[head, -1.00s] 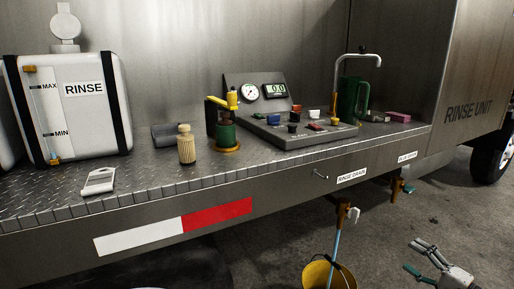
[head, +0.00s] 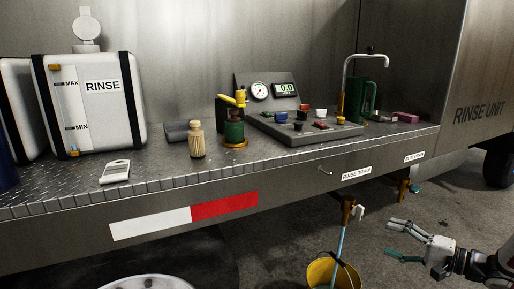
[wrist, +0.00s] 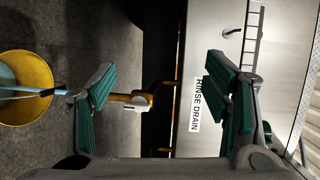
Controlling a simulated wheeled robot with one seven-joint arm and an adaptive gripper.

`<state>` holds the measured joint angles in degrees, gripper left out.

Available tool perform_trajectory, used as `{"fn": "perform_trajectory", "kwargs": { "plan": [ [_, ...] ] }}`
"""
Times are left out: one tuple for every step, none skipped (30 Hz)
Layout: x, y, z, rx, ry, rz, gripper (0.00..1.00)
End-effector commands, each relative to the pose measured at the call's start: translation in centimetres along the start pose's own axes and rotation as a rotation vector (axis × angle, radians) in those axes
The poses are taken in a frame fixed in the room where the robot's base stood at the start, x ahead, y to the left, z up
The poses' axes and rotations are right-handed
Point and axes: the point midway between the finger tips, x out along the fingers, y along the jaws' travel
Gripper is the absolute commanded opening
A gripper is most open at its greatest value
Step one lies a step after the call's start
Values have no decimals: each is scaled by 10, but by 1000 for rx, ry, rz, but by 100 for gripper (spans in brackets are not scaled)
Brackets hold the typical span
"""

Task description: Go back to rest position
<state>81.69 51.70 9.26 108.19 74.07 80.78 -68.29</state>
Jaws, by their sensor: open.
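My gripper (head: 400,240) is at the lower right of the head view, beside and below the front edge of the metal deck (head: 60,208). In the wrist view its two green-padded fingers (wrist: 165,95) are spread wide with nothing between them. The gripper is open, empty and apart from the deck.

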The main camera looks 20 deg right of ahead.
Motion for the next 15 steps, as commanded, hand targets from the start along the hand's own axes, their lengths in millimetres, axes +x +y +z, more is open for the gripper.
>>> {"fn": "perform_trajectory", "kwargs": {
  "plan": [
    [13,-14,11,-10,-53,22,70],
    [20,-21,19,-12,-87,37,70],
    [30,-32,30,-18,-135,59,70],
    [39,-41,41,-21,-175,79,70],
    [47,-50,53,-25,-218,102,70],
    [57,-62,69,-32,-277,135,70],
    [64,-71,83,-38,-321,162,70],
    [71,-79,96,-44,-363,190,70],
    [78,-90,115,-53,-418,228,70],
    [83,-97,129,-60,-457,257,70],
    [88,-104,143,-67,-496,287,70],
    [92,-113,162,-80,-545,327,70],
    [95,-119,176,-89,-580,358,70],
    [96,-125,190,-102,-613,390,70],
    [98,-132,208,-116,-655,432,70]
  ]
}}
